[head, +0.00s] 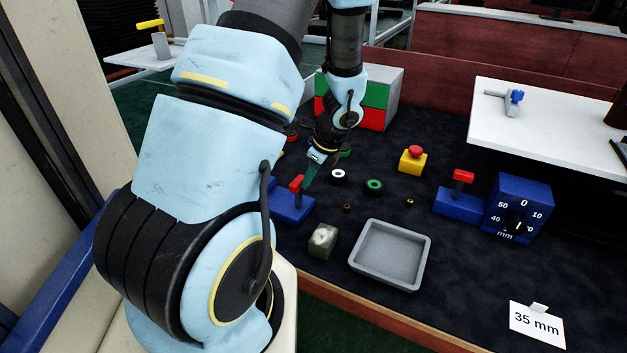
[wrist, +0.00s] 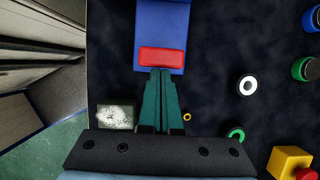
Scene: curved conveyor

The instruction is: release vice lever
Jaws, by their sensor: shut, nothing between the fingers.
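A blue block with a red lever (head: 296,183) stands on the dark mat beside my forearm. Its blue body (head: 292,207) is partly hidden by my arm. In the wrist view the red lever (wrist: 162,55) lies across the blue body (wrist: 162,22). My gripper (head: 309,178) is shut and empty, its teal fingers together. Its fingertips (wrist: 159,72) are at the lever's near edge; I cannot tell if they touch. A second blue block (head: 459,204) with a red lever (head: 463,176) stands to the right, beside a blue dial box (head: 518,207).
A grey-green cube (head: 323,241) and an empty grey tray (head: 391,254) are near the front edge. Black, white and green rings (head: 374,186) lie on the mat. A yellow box with a red button (head: 413,160) is behind. A "35 mm" card (head: 537,322) stands at front right.

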